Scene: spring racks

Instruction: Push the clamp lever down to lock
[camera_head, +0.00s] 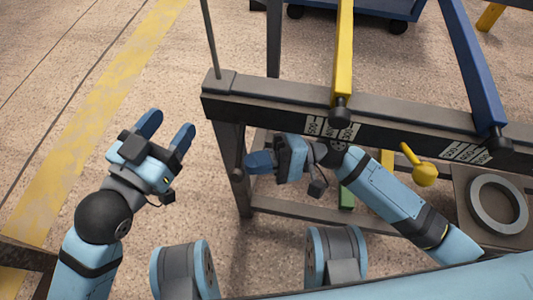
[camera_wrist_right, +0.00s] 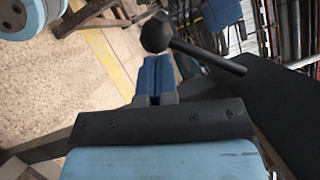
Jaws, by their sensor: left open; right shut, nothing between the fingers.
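A black clamp lever with a ball knob (camera_wrist_right: 157,33) and a thin rod (camera_wrist_right: 210,57) shows in the right wrist view, just beyond my right fingertips. In the head view a dark round knob (camera_head: 238,173), seemingly the same one, is at the rack's left leg. My right gripper (camera_head: 258,162) is shut and empty, pointing left under the rack beam, close to the knob. Its blue fingers are together in the wrist view (camera_wrist_right: 155,75). I cannot tell whether they touch the knob. My left gripper (camera_head: 166,130) is open and empty, left of the rack.
The dark rack beam (camera_head: 270,108) runs above my right gripper. A yellow bar (camera_head: 344,50) and a blue bar (camera_head: 472,65) rise from it. Floor (camera_head: 110,60) at left is clear.

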